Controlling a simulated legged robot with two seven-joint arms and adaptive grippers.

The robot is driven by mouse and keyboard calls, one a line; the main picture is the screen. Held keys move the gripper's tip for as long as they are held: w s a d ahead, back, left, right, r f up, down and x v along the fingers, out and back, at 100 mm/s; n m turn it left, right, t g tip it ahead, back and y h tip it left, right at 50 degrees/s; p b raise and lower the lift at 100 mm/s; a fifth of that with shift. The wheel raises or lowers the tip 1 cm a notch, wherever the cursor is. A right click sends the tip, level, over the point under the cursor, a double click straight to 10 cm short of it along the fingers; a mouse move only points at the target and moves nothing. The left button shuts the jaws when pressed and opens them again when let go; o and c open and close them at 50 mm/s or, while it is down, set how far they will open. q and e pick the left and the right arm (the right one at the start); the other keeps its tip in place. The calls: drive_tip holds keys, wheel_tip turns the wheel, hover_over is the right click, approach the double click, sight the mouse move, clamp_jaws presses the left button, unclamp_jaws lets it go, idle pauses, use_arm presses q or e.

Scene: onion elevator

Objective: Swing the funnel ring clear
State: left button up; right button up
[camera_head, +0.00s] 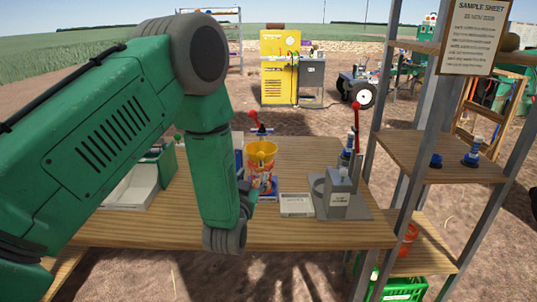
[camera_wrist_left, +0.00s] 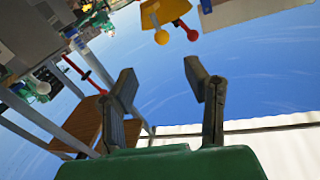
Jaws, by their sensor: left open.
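A yellow-and-orange patterned cup-like container (camera_head: 261,180) stands on the bench, with a yellow rim at its top. I cannot tell for sure which part is the funnel ring. My right gripper is not in view.
A grey press-like device (camera_head: 338,195) with a red-knobbed lever (camera_head: 356,118) stands right of the container. A flat light tray (camera_head: 297,205) lies between them. Another red lever (camera_head: 257,122) stands behind. The bench front (camera_head: 310,232) is bare.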

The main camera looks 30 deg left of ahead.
sight(259, 158)
use_arm(q)
drive_tip(key=x, duration=0.7)
drive_tip(key=a+x, duration=0.1)
drive_tip(key=x, duration=0.3)
drive_tip(key=shift+w+f, duration=0.1)
drive_tip(key=shift+f, duration=0.15)
drive_tip(key=shift+w+a+p, duration=0.1)
drive_tip(key=shift+w+p, duration=0.2)
drive_tip(key=shift+w, duration=0.25)
drive_tip(key=shift+d+r, duration=0.15)
drive_tip(key=shift+d, duration=0.15)
drive_tip(key=c, duration=0.9)
drive_tip(key=shift+a, duration=0.15)
clamp_jaws()
